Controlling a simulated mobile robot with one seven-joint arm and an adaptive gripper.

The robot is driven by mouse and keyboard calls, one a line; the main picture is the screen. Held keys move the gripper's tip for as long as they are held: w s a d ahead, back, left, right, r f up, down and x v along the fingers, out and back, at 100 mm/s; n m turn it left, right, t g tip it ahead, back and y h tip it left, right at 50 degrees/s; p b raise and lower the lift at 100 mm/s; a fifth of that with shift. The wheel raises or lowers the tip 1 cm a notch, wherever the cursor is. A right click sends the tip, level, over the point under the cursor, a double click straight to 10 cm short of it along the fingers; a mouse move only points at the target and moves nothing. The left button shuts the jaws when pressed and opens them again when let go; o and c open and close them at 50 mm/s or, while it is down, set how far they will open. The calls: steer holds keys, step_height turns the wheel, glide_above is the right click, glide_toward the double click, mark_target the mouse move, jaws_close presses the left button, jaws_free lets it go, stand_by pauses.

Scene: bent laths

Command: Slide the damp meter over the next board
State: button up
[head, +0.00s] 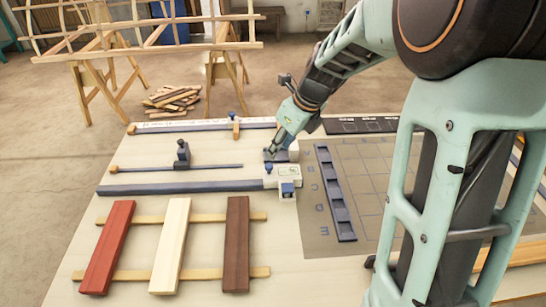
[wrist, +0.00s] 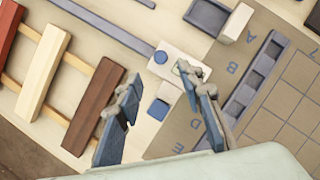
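A white unit (head: 286,177) with a blue knob sits at the right end of a long blue-grey bar (head: 180,187). It may be the damp meter; I cannot be sure. The wrist view shows this unit (wrist: 187,61) with a small greenish patch, partly behind a finger. A red board (head: 108,247), a cream board (head: 170,245) and a brown board (head: 236,243) lie side by side across two battens, left of and nearer than the unit. My gripper (head: 274,151) is above the table around the unit. In the wrist view my gripper (wrist: 158,80) has its fingers apart, holding nothing visible.
A small blue-and-white block (wrist: 159,107) is beside the unit. A grey block with a cream end (wrist: 208,16) lies beyond it. A blue slotted strip (head: 336,195) lies on a lettered, gridded mat (head: 372,165) to the right. A dark upright tool (head: 182,155) stands behind the bar.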

mark_target(269, 165)
steer(key=x, duration=0.9)
steer(key=shift+w+f, duration=0.1)
steer(key=shift+f, duration=0.05)
jaws_close()
